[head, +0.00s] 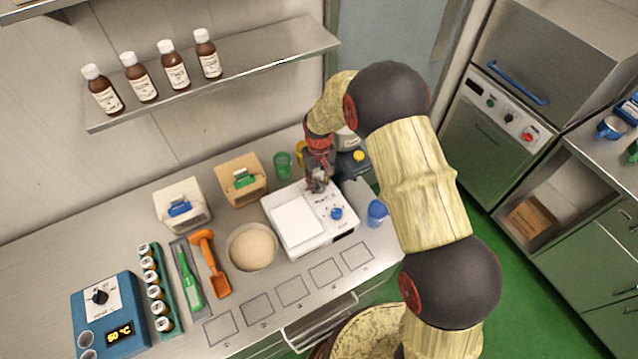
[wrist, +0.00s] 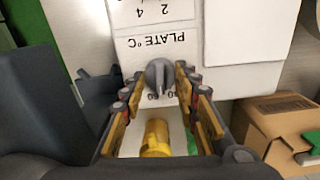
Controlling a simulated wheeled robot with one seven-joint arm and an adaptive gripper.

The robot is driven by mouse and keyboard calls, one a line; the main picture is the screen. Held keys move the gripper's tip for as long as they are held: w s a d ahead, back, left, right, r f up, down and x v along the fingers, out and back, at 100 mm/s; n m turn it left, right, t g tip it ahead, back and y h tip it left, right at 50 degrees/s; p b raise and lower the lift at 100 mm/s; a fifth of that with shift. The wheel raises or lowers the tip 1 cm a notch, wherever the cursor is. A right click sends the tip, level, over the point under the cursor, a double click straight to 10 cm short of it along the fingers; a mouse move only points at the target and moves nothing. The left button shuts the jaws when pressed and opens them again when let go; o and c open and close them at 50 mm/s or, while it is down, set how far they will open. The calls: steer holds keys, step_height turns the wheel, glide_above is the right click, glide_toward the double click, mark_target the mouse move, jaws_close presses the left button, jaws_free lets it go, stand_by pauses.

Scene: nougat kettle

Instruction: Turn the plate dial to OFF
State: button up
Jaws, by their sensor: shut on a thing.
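The plate dial (wrist: 158,76) is a small grey knob on a white panel under the upside-down label "PLATE °C" in the wrist view. It belongs to the white hot-plate unit (head: 296,226) on the counter. My gripper (wrist: 157,80) has its fingers on both sides of the dial and is shut on it. Some scale numbers show below the dial, but the fingers hide part of the scale, and I cannot tell the pointed setting for sure. In the head view my gripper (head: 317,186) reaches down over the unit's back right and hides the dial.
A blue knob (head: 336,213) sits nearer the front of the unit. A green cup (head: 282,164) and a yellow cup (head: 300,150) stand close behind. A cardboard box (head: 241,184) is at the left, a blue cup (head: 377,212) at the right, and a dough bowl (head: 252,248) nearby.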

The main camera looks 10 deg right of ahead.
steer(key=n+b, duration=0.1)
steer(key=n, duration=0.2)
steer(key=shift+n, duration=0.4)
steer(key=n+b, duration=0.1)
steer(key=n, duration=0.2)
steer(key=shift+n, duration=0.3)
steer(key=n+b, duration=0.1)
steer(key=n, duration=0.2)
steer(key=shift+n, duration=1.9)
steer(key=o, duration=1.1)
steer(key=shift+o, duration=0.4)
